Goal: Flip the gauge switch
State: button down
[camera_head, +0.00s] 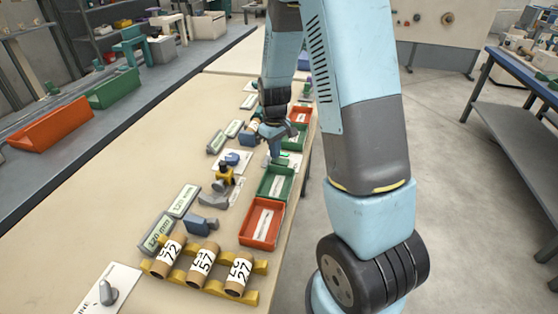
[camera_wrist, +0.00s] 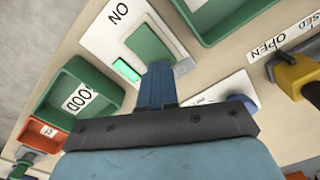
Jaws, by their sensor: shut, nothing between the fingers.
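A green rocker switch (camera_wrist: 150,44) sits on a white plate (camera_wrist: 100,38) marked ON in the wrist view. A small lit green lamp (camera_wrist: 126,71) is beside it on the plate. My gripper (camera_wrist: 160,68) is shut and empty, its fingertips at the near edge of the switch; I cannot tell whether they touch it. In the head view my gripper (camera_head: 274,156) points down at the table's right side, beyond the near green tray, and mostly hides the switch.
A green tray (camera_wrist: 73,73) labelled GOOD, a blue knob (camera_wrist: 240,104) and a yellow valve handle (camera_wrist: 298,76) stand close around. Red tray (camera_head: 261,240), digital displays (camera_head: 183,201) and numbered rolls (camera_head: 203,262) lie nearer. The table's left half is clear.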

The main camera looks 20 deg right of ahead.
jog(key=shift+f, duration=0.45)
dwell(0.3)
jog(key=shift+r, duration=3.5)
jog(key=s+r+m+t, duration=0.1)
jog(key=s+r, duration=0.4)
jog(key=r, duration=0.3)
jog(key=s+r+m+t, duration=0.1)
jog(key=s+r+t, duration=0.1)
jog(key=s+r, duration=0.5)
jog(key=s+r+m+t, duration=0.2)
jog(key=s+r, duration=0.6)
jog(key=s, duration=0.5)
jog(key=shift+a+r+m+t, duration=0.25)
jog(key=shift+r+m+t, duration=0.1)
jog(key=shift+m, duration=0.25)
